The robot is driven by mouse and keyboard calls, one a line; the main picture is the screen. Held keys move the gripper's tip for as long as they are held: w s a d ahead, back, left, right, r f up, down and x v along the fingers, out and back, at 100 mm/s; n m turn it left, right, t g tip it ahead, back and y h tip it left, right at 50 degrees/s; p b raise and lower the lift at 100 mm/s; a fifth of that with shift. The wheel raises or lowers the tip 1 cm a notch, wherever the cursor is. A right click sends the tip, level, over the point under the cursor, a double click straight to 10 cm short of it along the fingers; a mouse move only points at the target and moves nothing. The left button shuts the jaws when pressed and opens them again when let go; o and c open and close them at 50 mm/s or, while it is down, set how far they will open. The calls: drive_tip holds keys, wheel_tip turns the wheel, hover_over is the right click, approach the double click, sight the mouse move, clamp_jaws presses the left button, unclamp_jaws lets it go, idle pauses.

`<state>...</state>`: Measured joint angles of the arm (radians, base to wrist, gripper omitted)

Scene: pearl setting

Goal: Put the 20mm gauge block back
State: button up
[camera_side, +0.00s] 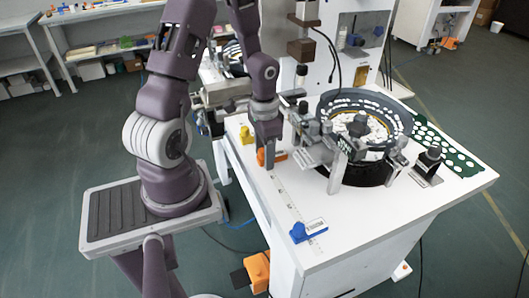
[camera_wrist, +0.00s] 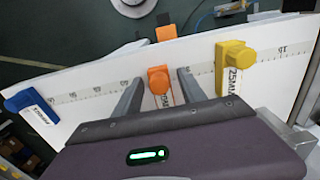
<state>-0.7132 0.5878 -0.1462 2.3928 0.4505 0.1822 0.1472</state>
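An orange gauge block (camera_wrist: 158,80) with a round knob stands on the white table by the ruler strip. Its white label is partly hidden by my gripper, and I cannot read it fully. The block also shows below my gripper in the side view (camera_side: 264,158). My gripper (camera_wrist: 160,76) is open, with one finger on each side of the orange block and visible gaps between. A yellow block (camera_wrist: 233,62) labelled 25MM stands to the right in the wrist view. A blue block (camera_wrist: 31,106) with a white label is at the left; in the side view it is near the front corner (camera_side: 307,231).
The ruler strip (camera_side: 292,205) runs along the table edge between the blocks. A round bowl feeder (camera_side: 365,118) with fixtures stands right of my gripper. A green perforated mat (camera_side: 445,150) lies at the far right. The front of the table (camera_side: 375,220) is clear.

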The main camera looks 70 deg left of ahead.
wheel_tip(320, 180, up, 12)
drive_tip(key=s+d+r+t, duration=0.2)
drive_tip(key=s+d+r, duration=0.2)
drive_tip(key=d+r, duration=0.2)
drive_tip(key=s+d+r+t, duration=0.3)
drive_tip(key=d+r, duration=0.3)
drive_tip(key=d, duration=0.3)
drive_tip(key=shift+s+d+r+t, duration=0.3)
drive_tip(key=shift+s, duration=0.6)
idle(0.8)
